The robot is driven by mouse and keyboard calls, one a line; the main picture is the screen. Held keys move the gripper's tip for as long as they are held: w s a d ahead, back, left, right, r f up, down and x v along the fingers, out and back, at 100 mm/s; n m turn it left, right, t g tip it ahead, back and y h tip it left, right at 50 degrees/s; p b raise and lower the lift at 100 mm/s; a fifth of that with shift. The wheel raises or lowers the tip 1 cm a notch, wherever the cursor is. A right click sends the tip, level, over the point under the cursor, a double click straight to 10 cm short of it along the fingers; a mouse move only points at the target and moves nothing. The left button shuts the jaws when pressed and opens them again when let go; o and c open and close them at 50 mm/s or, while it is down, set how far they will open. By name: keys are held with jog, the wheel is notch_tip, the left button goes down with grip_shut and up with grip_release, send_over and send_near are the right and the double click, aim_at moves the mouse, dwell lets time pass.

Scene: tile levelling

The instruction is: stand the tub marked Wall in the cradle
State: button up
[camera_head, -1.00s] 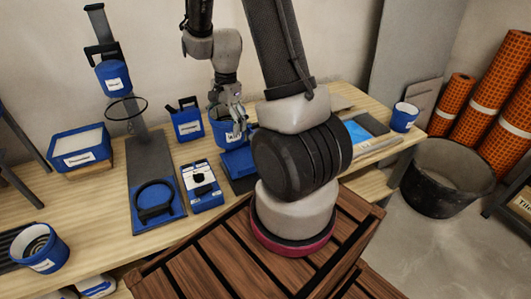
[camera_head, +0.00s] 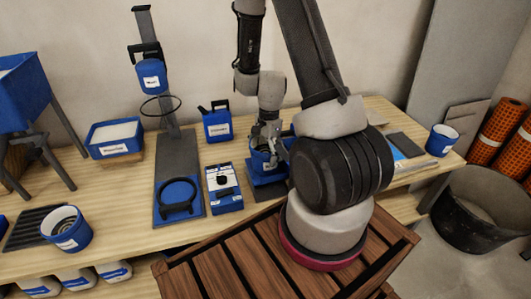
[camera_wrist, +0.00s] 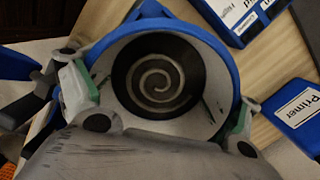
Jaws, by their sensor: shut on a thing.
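My gripper (camera_head: 267,138) is shut on a blue tub (camera_head: 262,160) with a pale inside. Its wording is not readable in the current views. In the wrist view my gripper (camera_wrist: 160,98) has one finger on each side of the tub's wall (camera_wrist: 222,62), and a grey spiral shows on the dark bottom. In the head view the tub looks upright, over or in a low blue holder (camera_head: 268,191) on the bench, which may be the cradle. My gripper and arm partly hide both, so I cannot tell whether the tub touches the holder.
A blue can (camera_head: 217,122) stands behind. Other blue tubs stand at the left (camera_head: 67,230) and right (camera_head: 443,139). A slatted wooden crate (camera_head: 235,262) is in front.

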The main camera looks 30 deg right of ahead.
jog(key=shift+f, duration=0.25)
jog(key=o, duration=1.8)
jog(key=s+a+r+n+t, duration=0.1)
jog(key=s+r+n, duration=0.25)
jog(key=r, duration=1.05)
jog(key=s+a+r+n+t, duration=0.15)
jog(key=r+n, duration=0.35)
jog(key=r, duration=0.9)
jog(key=s+r+n+t, duration=0.1)
jog(key=s+r+n, duration=0.2)
jog(key=s+n, duration=0.1)
jog(key=s+r+n+t+h, duration=0.1)
jog(key=s+r+n, duration=0.3)
jog(key=s, duration=0.3)
jog(key=shift+s+r, duration=0.15)
jog(key=shift+s, duration=0.1)
jog(key=shift+a, duration=0.1)
